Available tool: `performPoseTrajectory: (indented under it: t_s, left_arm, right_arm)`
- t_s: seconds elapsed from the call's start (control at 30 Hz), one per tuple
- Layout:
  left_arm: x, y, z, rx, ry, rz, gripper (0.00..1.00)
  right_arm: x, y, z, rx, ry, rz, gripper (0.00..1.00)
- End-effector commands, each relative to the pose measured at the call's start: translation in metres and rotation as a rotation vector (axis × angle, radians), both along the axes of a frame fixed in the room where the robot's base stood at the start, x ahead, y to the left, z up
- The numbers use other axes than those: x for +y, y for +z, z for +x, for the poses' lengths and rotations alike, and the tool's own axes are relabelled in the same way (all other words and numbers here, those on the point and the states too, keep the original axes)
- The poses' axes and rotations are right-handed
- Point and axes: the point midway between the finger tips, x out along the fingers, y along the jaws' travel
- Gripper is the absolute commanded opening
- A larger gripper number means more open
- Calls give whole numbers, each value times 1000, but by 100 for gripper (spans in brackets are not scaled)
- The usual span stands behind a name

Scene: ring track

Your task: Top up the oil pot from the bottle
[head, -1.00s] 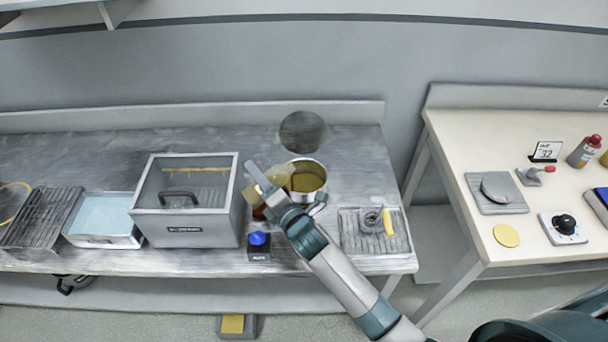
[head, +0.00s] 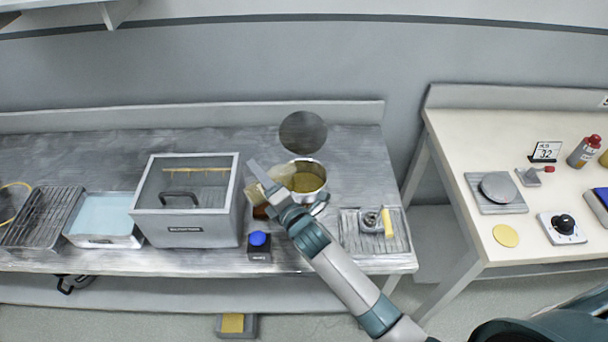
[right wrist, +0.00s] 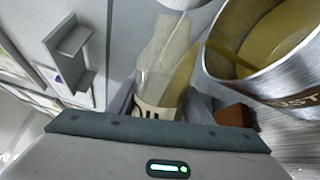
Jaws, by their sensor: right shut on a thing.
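The oil pot (head: 310,193) is a round metal pot on the left steel counter with yellow oil in it. In the right wrist view the pot (right wrist: 285,88) is at the upper right, with oil inside. My right gripper (head: 268,188) is shut on the clear oil bottle (head: 277,174), at the pot's left side. The bottle leans towards the pot's rim in the head view. In the right wrist view the bottle (right wrist: 153,85) shows part of a label and yellowish oil within. I cannot tell whether oil is flowing. My left gripper is out of view.
A glass-topped fryer box (head: 187,215) stands left of the pot, with a blue-button box (head: 259,247) in front. A dark disc (head: 303,132) is behind the pot. A tray (head: 352,243) with a yellow-handled tool is at right. A brown block (right wrist: 236,114) is near the pot.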

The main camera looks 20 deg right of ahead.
Motion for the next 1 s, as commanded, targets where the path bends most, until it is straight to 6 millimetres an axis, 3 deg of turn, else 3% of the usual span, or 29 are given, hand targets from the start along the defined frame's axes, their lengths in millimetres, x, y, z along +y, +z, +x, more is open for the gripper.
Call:
performPoseTrajectory:
  t_s: [0.57, 0.77, 1.0]
  left_arm:
    - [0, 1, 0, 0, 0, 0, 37]
    - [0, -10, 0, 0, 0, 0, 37]
    - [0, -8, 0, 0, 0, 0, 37]
  right_arm:
    - [-2, 0, 1, 5, 0, 18, 16]
    - [1, -13, 0, -58, 0, -181, 16]
    - [1, -11, 0, -62, 0, -188, 16]
